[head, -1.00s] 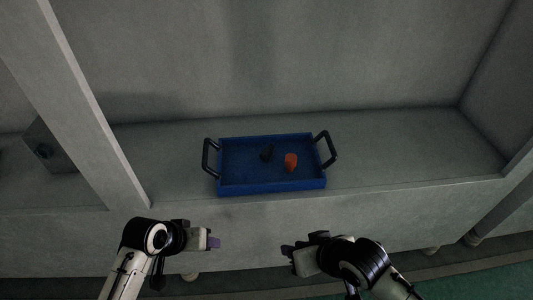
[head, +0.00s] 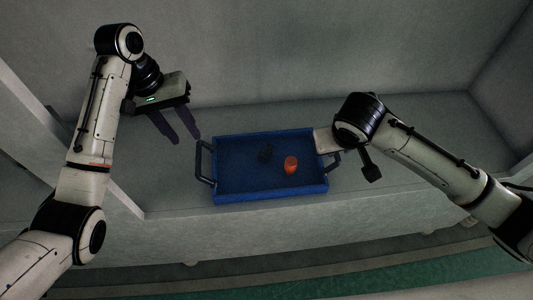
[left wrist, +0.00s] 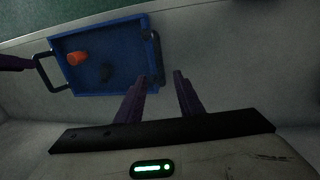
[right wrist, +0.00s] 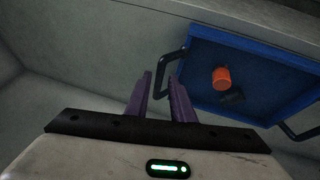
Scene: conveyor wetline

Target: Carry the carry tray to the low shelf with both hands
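The blue carry tray (head: 222,196) rests on a grey shelf surface, with a dark handle at each end. An orange cup-like piece (head: 291,165) and a small dark object (head: 266,152) are inside it. My left gripper (head: 176,126) is open and empty, up and left of the tray's left handle (head: 200,162); that handle also shows in the left wrist view (left wrist: 157,58). My right gripper (right wrist: 159,79) is open at the tray's right handle (right wrist: 168,72). Whether that handle lies between its fingers, I cannot tell. In the head view its arm partly hides the handle.
A grey back wall (head: 260,60) rises behind the shelf, with a side wall at right. A light upright panel (head: 112,178) stands at the left, partly behind my left arm. The shelf's front edge runs close before the tray. Bare surface lies right of the tray.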

